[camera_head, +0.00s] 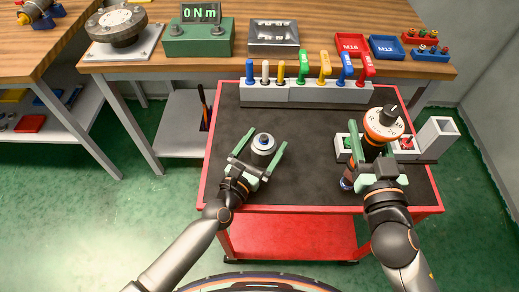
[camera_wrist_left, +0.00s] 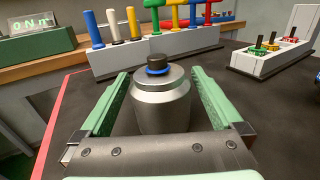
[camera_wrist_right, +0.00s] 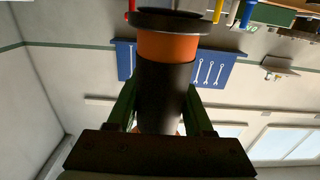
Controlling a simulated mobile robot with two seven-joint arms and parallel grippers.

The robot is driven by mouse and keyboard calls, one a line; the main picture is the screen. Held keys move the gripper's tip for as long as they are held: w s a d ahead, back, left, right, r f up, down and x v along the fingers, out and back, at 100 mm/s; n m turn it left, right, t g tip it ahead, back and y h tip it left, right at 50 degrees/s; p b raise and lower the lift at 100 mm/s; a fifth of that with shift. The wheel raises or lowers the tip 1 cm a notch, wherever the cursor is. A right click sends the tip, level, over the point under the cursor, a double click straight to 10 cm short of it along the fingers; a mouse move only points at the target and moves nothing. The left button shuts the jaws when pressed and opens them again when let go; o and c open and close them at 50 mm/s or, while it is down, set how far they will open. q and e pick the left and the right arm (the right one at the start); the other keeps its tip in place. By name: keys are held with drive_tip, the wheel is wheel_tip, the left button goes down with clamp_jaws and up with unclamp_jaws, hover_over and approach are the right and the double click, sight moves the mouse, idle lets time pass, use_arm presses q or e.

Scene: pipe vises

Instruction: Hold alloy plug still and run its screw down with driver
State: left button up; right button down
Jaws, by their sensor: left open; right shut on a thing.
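The alloy plug (camera_head: 263,145) is a silvery cylinder standing upright on the dark mat of the red cart. In the left wrist view the plug (camera_wrist_left: 163,100) has a black screw head with a blue ring (camera_wrist_left: 157,66) on top. My left gripper (camera_head: 262,147) is open, one green finger on each side of the plug, with gaps visible. My right gripper (camera_head: 366,150) is shut on the driver (camera_head: 383,124), which has an orange band and a black body. The driver (camera_wrist_right: 165,75) fills the middle of the right wrist view. It is held above the cart's right side.
A grey rack (camera_head: 305,95) with several coloured T-handle tools stands along the cart's back. A grey holder (camera_head: 436,138) with small coloured bits stands at the right, partly behind the driver. A green torque display (camera_head: 199,36) reads 0 Nm on the bench. The cart's middle is clear.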

use_arm(q)
drive_tip(key=shift+w, duration=0.1)
use_arm(e)
drive_tip(key=shift+r, duration=0.2)
use_arm(q)
clamp_jaws()
idle(0.6)
idle(1.1)
use_arm(e)
drive_tip(key=w+a+r+n+g+y, duration=0.1)
drive_tip(key=w+a+r+n+y, duration=0.2)
drive_tip(key=a+r, duration=0.4)
drive_tip(key=w+a+r+n+g+y, duration=0.1)
drive_tip(key=w+a+r+n+y, duration=0.2)
drive_tip(key=a, duration=1.1)
drive_tip(key=w+r+y, duration=0.3)
drive_tip(key=shift+a+r, duration=0.25)
drive_tip(key=shift+r, duration=0.15)
